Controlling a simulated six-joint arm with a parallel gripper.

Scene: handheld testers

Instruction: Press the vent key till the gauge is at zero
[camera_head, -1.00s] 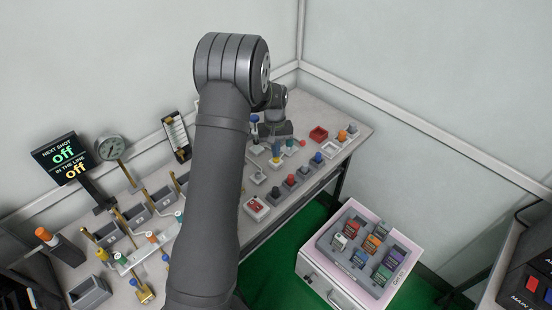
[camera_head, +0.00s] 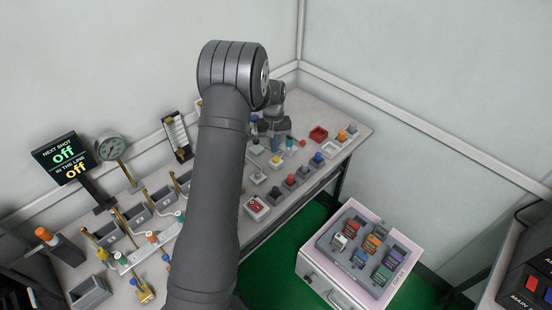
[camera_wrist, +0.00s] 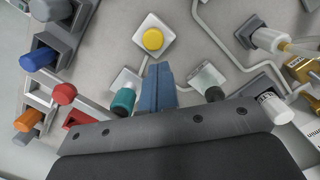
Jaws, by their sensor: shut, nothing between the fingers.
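The round gauge (camera_head: 110,147) stands on a post at the back left in the head view; its needle is too small to read. No key has a readable vent label. A yellow round button (camera_wrist: 153,40) on a white square base lies just beyond my fingertips in the wrist view. It also shows in the head view (camera_head: 276,160). My gripper (camera_wrist: 159,68) is shut and empty, its blue fingers pointing toward that button; I cannot tell the height between them. In the head view my gripper (camera_head: 277,143) is over the bench, partly behind my arm.
A teal knob (camera_wrist: 123,100) and a dark knob (camera_wrist: 213,94) flank my fingers. Red (camera_wrist: 64,93), orange (camera_wrist: 28,119) and blue (camera_wrist: 37,58) knobs lie left. A display (camera_head: 64,158) reads "Off" twice. A pink-edged key box (camera_head: 313,262) stands right of the bench.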

